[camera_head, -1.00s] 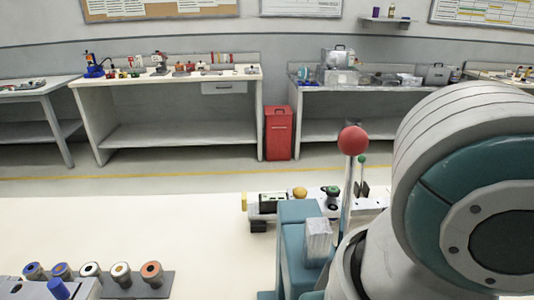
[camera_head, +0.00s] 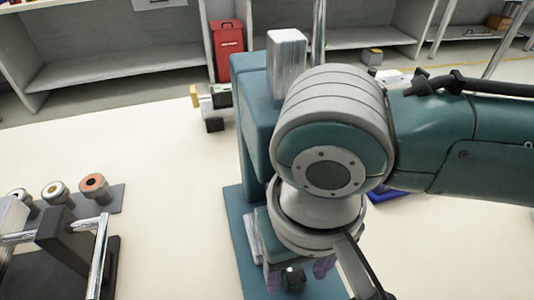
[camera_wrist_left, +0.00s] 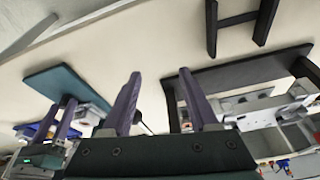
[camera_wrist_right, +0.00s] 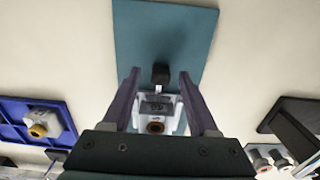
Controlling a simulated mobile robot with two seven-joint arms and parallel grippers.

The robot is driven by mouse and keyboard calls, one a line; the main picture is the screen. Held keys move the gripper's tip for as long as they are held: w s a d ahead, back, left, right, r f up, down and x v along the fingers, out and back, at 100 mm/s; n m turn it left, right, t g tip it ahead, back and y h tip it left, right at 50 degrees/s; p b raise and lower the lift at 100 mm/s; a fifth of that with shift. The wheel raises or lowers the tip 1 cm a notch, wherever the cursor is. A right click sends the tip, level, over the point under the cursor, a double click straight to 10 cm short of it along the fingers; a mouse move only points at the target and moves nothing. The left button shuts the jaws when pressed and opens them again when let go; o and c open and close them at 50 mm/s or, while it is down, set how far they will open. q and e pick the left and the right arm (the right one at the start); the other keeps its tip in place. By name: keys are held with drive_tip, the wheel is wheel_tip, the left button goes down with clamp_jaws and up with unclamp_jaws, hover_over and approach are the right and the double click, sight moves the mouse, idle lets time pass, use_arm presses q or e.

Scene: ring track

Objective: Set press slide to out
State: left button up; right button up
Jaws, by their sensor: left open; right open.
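The teal press (camera_head: 255,125) stands near the middle of the head view, partly hidden by my right arm. Its flat base plate (camera_head: 236,225) also shows in the right wrist view (camera_wrist_right: 165,35). My right gripper (camera_head: 297,272) points down over the base, open. In the right wrist view, a black knob (camera_wrist_right: 160,74) on a short pale stem lies ahead of and between its fingers (camera_wrist_right: 160,92). A white block (camera_wrist_right: 157,110) with a copper-coloured ring sits behind the knob. Contact cannot be told. My left gripper (camera_wrist_left: 160,92) is open and empty, outside the head view.
Ring parts (camera_head: 93,184) stand in a grey rack at the left, behind a dark fixture with metal bars (camera_head: 65,240). A blue tray (camera_wrist_right: 15,120) lies beside the press. A red bin (camera_head: 227,50) stands beyond the table. The table between rack and press is clear.

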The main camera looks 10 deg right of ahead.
drive_tip(key=shift+f, duration=0.3)
clamp_jaws()
idle(0.3)
drive_tip(key=shift+r, duration=0.1)
idle(0.9)
